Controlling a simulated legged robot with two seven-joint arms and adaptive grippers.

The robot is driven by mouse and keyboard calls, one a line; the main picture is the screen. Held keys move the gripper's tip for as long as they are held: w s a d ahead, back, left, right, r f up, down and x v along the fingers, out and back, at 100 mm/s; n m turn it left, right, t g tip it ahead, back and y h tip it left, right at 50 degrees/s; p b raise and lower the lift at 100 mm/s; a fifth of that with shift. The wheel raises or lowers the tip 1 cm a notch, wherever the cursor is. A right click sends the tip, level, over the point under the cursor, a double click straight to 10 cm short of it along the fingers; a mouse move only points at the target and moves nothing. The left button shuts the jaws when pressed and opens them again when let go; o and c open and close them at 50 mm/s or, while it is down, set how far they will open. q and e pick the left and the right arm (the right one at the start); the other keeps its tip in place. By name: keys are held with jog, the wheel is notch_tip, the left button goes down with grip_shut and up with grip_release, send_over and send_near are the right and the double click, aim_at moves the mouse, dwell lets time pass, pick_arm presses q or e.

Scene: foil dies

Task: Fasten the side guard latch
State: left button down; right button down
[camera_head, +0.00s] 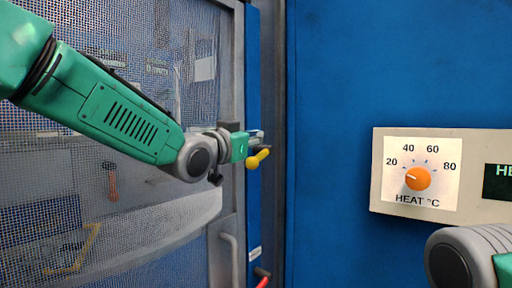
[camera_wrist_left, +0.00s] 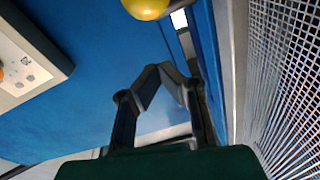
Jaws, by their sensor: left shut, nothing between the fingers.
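The side guard (camera_head: 228,110) is a wire-mesh panel in a grey frame at the left of the head view; its mesh also shows in the left wrist view (camera_wrist_left: 290,85). The latch has a yellow knob (camera_head: 258,158) at the guard's right edge, beside the blue post. The yellow knob also shows at the top of the left wrist view (camera_wrist_left: 147,8). My left gripper (camera_head: 256,137) is shut and empty, close to the knob. In the wrist view its fingertips (camera_wrist_left: 166,72) lie apart from the knob. Whether the latch is engaged I cannot tell. My right gripper is out of view.
A blue panel (camera_head: 340,70) fills the right side. A beige control box (camera_head: 376,200) with an orange heat dial (camera_head: 418,179) is on it. A grey handle (camera_head: 233,260) sits low on the guard frame. My right arm shows at the lower right corner.

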aim_at(254, 160)
pick_arm(q)
jog(key=f, duration=0.1)
jog(key=w+f, duration=0.1)
jog(key=f, duration=0.1)
jog(key=shift+w+a+f, duration=0.15)
jog(key=shift+w, duration=0.2)
jog(key=shift+a+f, duration=0.2)
jog(key=shift+a, duration=0.25)
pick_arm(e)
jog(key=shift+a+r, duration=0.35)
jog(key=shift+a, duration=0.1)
pick_arm(q)
jog(key=shift+d, duration=0.1)
